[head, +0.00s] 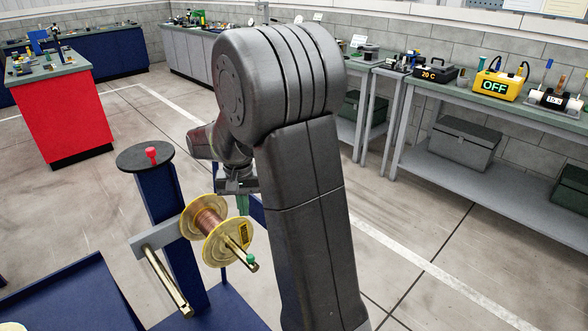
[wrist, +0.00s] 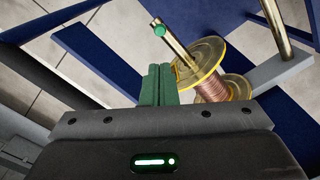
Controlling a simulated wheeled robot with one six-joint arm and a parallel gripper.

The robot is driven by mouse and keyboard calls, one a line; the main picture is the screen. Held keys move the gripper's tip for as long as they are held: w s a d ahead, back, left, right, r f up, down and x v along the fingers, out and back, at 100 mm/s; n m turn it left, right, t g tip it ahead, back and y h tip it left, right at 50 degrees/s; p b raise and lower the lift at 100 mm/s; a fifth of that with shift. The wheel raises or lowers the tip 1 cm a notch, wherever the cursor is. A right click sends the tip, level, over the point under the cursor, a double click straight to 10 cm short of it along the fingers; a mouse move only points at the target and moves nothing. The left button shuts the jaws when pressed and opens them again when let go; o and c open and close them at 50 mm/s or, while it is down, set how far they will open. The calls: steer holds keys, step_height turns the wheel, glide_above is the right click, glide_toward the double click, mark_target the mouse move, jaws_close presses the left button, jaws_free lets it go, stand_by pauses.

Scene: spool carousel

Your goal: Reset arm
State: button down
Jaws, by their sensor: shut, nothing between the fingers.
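My gripper (wrist: 158,85) shows in the wrist view with its two green fingers pressed together, shut and empty. In the head view the gripper (head: 243,204) hangs beside the spool, partly hidden behind my own arm. The spool of copper wire (head: 210,222) has yellow flanges and sits on a brass peg with a green tip (head: 251,258). The blue carousel post (head: 165,200) has a dark round top with a red knob (head: 151,156).
A second brass peg (head: 168,283) beside the post is bare. A red cabinet (head: 68,118) with parts on top stands at the left. A workbench (head: 480,98) with a yellow box reading OFF (head: 501,85) runs along the right wall. The floor between is open.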

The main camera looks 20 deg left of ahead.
mark_target(251, 255)
step_height(251, 255, down, 16)
steer(key=shift+r+b, duration=0.1)
steer(key=shift+b, duration=0.3)
stand_by(0.4)
steer(key=shift+d, duration=0.1)
